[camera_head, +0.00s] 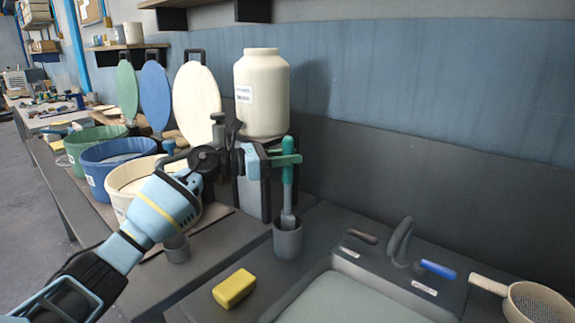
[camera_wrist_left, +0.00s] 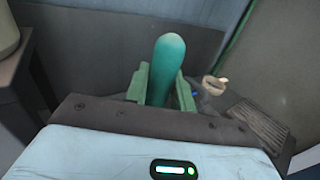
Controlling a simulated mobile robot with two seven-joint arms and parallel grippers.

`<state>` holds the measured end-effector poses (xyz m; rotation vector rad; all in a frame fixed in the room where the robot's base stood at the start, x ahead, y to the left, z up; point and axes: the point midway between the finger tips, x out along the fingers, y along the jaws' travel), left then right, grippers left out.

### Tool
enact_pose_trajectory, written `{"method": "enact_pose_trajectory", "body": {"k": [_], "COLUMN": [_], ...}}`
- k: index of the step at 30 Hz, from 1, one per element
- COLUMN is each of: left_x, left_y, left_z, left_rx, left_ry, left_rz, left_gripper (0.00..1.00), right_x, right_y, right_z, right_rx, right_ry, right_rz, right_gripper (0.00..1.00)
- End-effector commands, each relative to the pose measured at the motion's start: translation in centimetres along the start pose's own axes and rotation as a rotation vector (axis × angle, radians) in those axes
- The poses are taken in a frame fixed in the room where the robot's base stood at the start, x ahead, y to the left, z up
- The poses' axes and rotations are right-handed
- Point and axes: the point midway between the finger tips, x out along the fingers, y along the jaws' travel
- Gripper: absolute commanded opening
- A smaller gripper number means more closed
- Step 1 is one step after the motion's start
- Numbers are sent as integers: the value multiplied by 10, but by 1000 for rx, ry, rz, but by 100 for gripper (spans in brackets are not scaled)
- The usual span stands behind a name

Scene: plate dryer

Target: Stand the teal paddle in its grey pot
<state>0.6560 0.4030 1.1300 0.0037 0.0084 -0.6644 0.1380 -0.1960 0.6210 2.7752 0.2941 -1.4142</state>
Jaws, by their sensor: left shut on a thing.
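The teal paddle (camera_head: 288,180) is upright, with its grey lower end reaching down into the mouth of the grey pot (camera_head: 288,240). Whether its tip touches the pot's bottom is hidden. My left gripper (camera_head: 286,160) is shut on the teal handle near its top, above the pot. In the left wrist view the rounded teal handle end (camera_wrist_left: 168,60) stands between the two green fingers. The pot does not show in that view. My right gripper is not in view.
A cream jar (camera_head: 262,95) stands behind the gripper on a raised stand. Cream, blue (camera_head: 110,160) and green buckets are at left. A yellow sponge (camera_head: 234,288) lies in front of the pot. The sink (camera_head: 350,299) and a tap (camera_head: 401,240) are at right.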

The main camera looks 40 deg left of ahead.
Motion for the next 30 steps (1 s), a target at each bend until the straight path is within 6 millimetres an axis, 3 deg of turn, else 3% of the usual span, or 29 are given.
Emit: {"method": "enact_pose_trajectory", "body": {"k": [4, 18, 19, 23, 30], "left_x": [0, 0, 0, 0, 0], "left_y": [0, 0, 0, 0, 0], "left_z": [-16, -23, -23, -22, -22], "left_rx": [-2, -1, -1, 0, 0], "left_ry": [-2, -2, -1, -1, -1], "left_rz": [0, 0, 0, 0, 0], "left_gripper": [2, 2, 27, 44, 47], "right_x": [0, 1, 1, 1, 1], "right_y": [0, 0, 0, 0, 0], "right_z": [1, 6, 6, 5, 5], "right_rx": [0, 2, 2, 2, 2], "right_ry": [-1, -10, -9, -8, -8], "right_rz": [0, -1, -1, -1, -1], "right_gripper": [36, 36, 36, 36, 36]}}
